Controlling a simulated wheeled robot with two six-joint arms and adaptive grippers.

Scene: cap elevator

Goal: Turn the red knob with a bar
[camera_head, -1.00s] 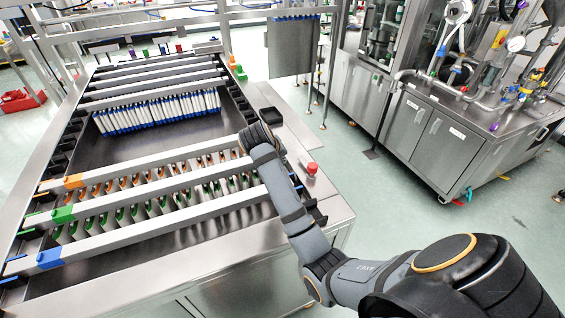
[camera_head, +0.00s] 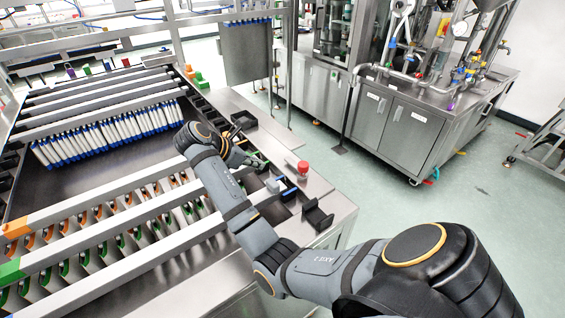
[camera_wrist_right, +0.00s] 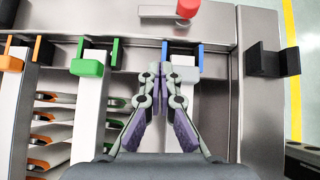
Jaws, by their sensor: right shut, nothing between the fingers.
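The red knob (camera_head: 303,168) stands upright on a small plate on the steel top at the table's right side. In the right wrist view the knob (camera_wrist_right: 188,8) is cut by the top edge. My right gripper (camera_wrist_right: 161,72) is shut and empty, with its fingertips short of the knob and apart from it. In the head view the gripper (camera_head: 262,164) is small and sits left of the knob. My left gripper is not in view.
A blue clip and a white rail end (camera_wrist_right: 185,74) lie beside and under the fingertips. Green (camera_wrist_right: 87,67) and orange (camera_wrist_right: 11,63) rail ends are to the left. A black bracket (camera_wrist_right: 272,60) stands at right. A black tray (camera_head: 243,119) is behind the knob.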

